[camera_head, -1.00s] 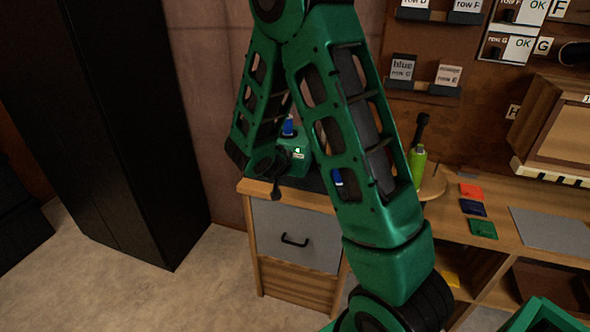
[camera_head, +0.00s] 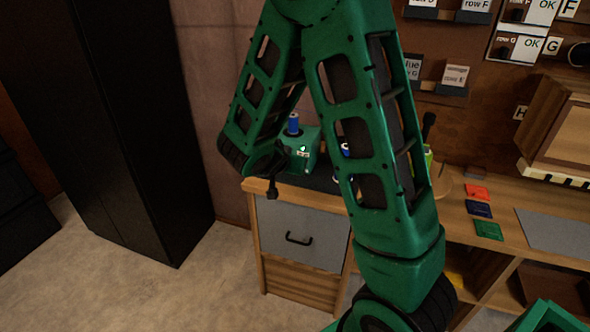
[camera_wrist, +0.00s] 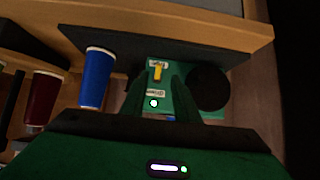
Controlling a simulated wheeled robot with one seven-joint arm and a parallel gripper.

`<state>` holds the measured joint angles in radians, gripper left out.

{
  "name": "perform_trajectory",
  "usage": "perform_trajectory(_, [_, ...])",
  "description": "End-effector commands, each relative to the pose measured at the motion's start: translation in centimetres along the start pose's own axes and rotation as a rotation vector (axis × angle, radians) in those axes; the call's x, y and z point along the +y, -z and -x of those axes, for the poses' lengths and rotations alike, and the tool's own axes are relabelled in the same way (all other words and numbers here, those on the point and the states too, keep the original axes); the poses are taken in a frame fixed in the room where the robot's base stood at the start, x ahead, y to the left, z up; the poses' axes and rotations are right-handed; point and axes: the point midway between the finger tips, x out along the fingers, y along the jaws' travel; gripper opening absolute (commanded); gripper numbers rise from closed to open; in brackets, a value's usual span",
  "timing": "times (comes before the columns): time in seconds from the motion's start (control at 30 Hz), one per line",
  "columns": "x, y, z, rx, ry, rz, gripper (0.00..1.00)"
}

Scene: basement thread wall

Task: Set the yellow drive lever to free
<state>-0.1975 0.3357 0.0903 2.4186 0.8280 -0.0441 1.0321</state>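The yellow drive lever (camera_wrist: 157,72) shows in the wrist view as a small yellow bar on a green machine (camera_wrist: 160,103). Pale labels sit above and below it; their print is too small to read. My gripper (camera_wrist: 158,82) is open, with its two dark fingers apart. The lever appears between the fingertips in the picture; I see no contact. In the head view the green machine (camera_head: 303,156) stands at the left end of the bench, carrying a blue spool (camera_head: 293,124). There, my arm hides part of the scene and the lever cannot be made out.
A black round wheel (camera_wrist: 209,89) sits right beside my right finger. A blue spool (camera_wrist: 97,77) and a dark red spool (camera_wrist: 42,98) stand on the left. A grey drawer (camera_head: 302,236) is below the machine. A tall black cabinet (camera_head: 140,130) stands left.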

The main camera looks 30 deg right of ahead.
Motion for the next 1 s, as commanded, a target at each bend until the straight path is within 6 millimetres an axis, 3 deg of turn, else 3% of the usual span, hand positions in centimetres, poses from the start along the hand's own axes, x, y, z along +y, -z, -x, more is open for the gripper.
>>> perform_trajectory(0.1, [-0.2, 0.0, 2.2, 0.001, 0.005, -0.001, 0.28])
perform_trajectory(0.33, [-0.2, 0.0, 4.4, 0.0, 0.003, 0.001, 0.28])
perform_trajectory(1.0, [0.5, 0.2, 4.7, -0.01, -0.01, 0.0, 0.28])
